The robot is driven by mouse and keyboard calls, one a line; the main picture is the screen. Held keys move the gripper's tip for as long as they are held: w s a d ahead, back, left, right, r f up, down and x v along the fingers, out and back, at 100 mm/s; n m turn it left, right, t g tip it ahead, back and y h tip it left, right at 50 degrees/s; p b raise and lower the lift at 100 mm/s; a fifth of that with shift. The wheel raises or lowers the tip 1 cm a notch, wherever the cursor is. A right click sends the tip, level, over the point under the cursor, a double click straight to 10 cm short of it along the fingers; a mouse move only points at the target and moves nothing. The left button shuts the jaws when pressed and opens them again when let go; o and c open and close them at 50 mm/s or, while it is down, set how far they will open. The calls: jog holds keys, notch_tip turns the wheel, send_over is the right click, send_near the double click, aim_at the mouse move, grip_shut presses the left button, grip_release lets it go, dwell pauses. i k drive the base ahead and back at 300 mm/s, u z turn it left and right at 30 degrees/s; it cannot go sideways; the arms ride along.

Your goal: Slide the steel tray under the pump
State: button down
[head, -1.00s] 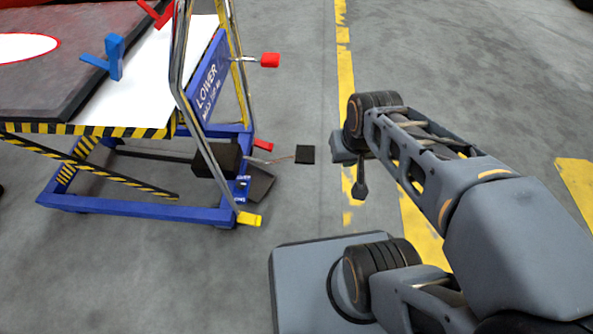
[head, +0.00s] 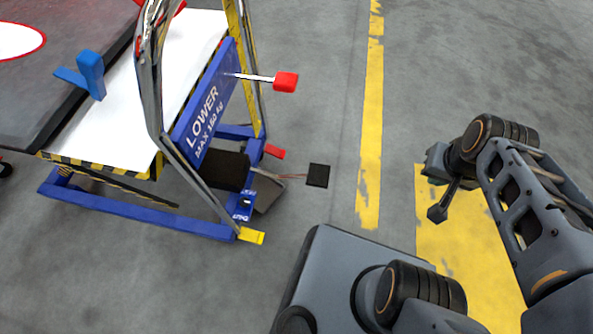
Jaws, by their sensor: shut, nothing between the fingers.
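The lift table's pump appears to be the dark block (head: 226,170) low inside the blue frame; its underside is hidden. A thin rod runs from near the plate to a black square piece (head: 317,175) on the floor. My gripper (head: 436,214) is shut and empty, well right of the plate and touching nothing.
The lift table's blue frame (head: 140,218) stands at left, with a yellow pedal (head: 251,236), a red pedal (head: 274,151) and a red-ended lever (head: 285,82) jutting right. Open floor with a yellow line (head: 370,130) lies between the table and my gripper.

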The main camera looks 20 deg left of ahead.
aim_at(268, 189)
jog(key=i, duration=2.75)
jog(key=z, duration=3.4)
jog(key=k, duration=1.1)
jog(key=z, duration=1.5)
